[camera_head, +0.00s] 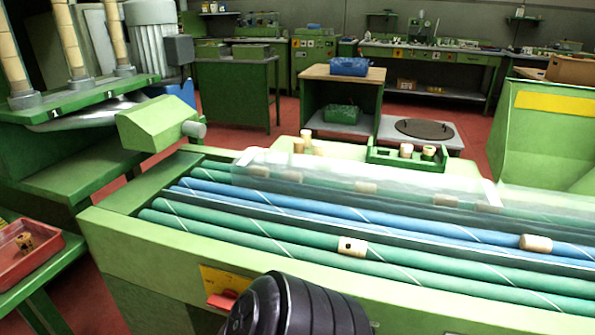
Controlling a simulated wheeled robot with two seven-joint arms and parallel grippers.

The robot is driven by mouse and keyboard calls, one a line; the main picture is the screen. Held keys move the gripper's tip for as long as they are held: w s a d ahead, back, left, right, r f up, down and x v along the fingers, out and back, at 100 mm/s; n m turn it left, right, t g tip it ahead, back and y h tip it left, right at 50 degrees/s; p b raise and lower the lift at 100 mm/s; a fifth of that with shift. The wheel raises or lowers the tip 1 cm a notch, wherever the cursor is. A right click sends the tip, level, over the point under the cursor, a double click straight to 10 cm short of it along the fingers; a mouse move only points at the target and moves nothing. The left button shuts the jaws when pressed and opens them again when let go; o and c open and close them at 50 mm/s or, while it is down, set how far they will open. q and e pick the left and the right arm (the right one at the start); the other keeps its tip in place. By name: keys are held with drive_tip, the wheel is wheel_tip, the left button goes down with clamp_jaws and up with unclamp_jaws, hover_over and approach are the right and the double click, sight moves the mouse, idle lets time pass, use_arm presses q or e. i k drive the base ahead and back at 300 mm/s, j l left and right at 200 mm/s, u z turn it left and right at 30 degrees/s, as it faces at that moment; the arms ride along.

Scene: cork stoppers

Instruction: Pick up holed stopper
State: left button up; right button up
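The holed stopper (352,247), a pale cork cylinder with dark holes in its side, lies on the green rollers near the front of the sorting machine, left of the rollers' middle. It lies on its side, with nothing touching it from above. A dark, ribbed part of my own arm rises at the bottom edge, in front of the machine and below the stopper. No gripper fingers show, so neither gripper can be seen.
Another stopper (536,243) lies on the blue roller at right. More stoppers lie blurred behind a clear guard (300,170). A red tray (50,262) at left holds a brownish stopper (25,241). A green tray (380,156) with stoppers stands behind the rollers.

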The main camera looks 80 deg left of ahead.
sight(356, 248)
drive_tip(key=u, duration=2.15)
drive_tip(key=k+j+u, duration=0.15)
drive_tip(key=i+l, duration=0.05)
